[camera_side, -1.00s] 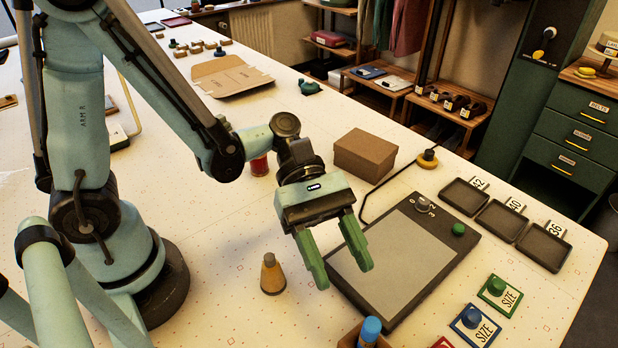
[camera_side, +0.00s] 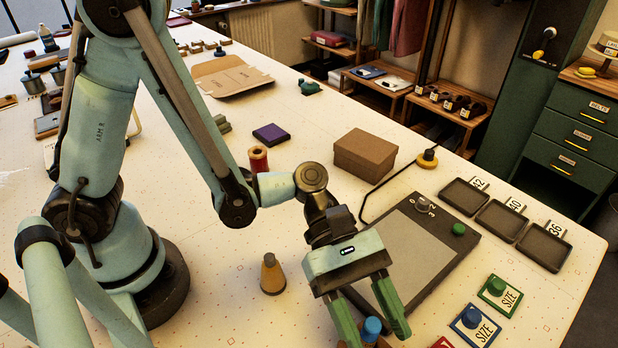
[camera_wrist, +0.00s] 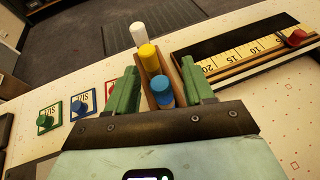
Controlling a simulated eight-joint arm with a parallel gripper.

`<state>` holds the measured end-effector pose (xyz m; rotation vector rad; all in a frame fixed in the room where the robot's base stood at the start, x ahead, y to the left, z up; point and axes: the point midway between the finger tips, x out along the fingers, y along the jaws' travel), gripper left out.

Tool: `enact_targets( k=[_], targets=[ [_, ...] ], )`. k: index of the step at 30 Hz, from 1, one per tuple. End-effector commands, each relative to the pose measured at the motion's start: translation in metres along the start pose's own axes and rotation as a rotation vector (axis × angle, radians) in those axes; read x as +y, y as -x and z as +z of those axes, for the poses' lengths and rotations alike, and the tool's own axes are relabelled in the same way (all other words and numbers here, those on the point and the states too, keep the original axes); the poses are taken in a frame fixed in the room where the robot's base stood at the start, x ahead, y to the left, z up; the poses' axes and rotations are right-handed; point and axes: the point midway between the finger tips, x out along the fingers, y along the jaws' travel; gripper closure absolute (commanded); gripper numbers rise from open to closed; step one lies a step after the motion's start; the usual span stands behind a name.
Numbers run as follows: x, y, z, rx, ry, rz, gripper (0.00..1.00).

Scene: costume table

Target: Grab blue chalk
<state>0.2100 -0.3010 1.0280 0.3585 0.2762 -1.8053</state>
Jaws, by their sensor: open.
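The blue chalk (camera_side: 372,327) is a short blue-topped stick standing in a brown wooden holder (camera_side: 384,342) at the bottom edge of the side view. In the wrist view the blue chalk (camera_wrist: 162,88) is the nearest in a row, with a yellow chalk (camera_wrist: 149,58) and a white chalk (camera_wrist: 138,33) behind it. My gripper (camera_side: 376,338) is open, its green fingers on either side of the blue chalk in the side view. In the wrist view the fingers (camera_wrist: 163,88) flank the holder. I cannot tell whether they touch anything.
A dark tablet (camera_side: 420,255) lies behind my gripper. Size cards with green (camera_side: 497,286) and blue (camera_side: 471,317) knobs lie to the right. A wooden cone (camera_side: 272,274) stands to the left. A ruler tray (camera_wrist: 245,58) lies right of the holder in the wrist view.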

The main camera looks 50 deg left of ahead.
Motion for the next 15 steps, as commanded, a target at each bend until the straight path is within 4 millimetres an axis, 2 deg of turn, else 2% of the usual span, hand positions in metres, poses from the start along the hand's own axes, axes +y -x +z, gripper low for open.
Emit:
enact_targets(
  k=[2,12,15],
  targets=[
    [0.0,0.0002,0.0,0.0,0.0,0.0,0.48],
    [0.0,0.0005,0.0,0.0,0.0,0.0,0.98],
    [0.0,0.0005,0.0001,0.0,0.0,0.0,1.0]
  ],
)
